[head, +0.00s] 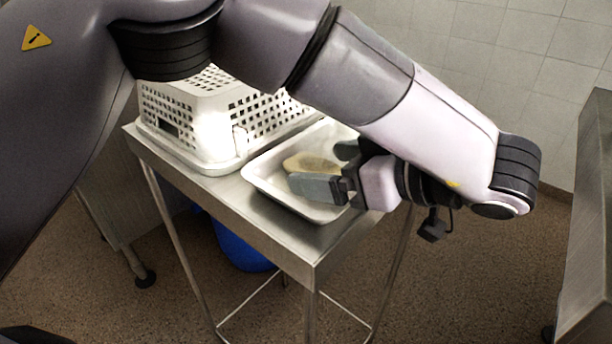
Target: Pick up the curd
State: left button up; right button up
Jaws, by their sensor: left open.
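The curd (308,162) is a pale yellowish, rounded piece lying in a shallow white tray (262,183) on a steel table. My left gripper (316,170) is open at the tray, with its dark fingers pointing left. The near finger covers the front side of the curd, and the far finger shows behind it at the right. The curd appears to lie partly between the fingers; whether they touch it I cannot tell. My right gripper is not in view.
A white perforated basket (190,113) stands upside down on the steel table (290,240), left of the tray. A blue bin (240,248) is under the table. A steel surface (592,230) stands at the right edge. Open floor lies between.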

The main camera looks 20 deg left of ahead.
aim_at(326, 168)
pick_arm(q)
jog(key=shift+w+a+f, duration=0.15)
jog(key=shift+a+f, duration=0.1)
jog(key=shift+a, duration=0.3)
jog(key=shift+d, duration=0.1)
jog(key=shift+c, duration=0.7)
jog(key=c, duration=1.1)
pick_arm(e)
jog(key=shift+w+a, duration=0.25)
pick_arm(q)
jog(key=shift+r, duration=0.15)
jog(key=shift+r+p, duration=1.5)
jog(key=shift+r, duration=8.45)
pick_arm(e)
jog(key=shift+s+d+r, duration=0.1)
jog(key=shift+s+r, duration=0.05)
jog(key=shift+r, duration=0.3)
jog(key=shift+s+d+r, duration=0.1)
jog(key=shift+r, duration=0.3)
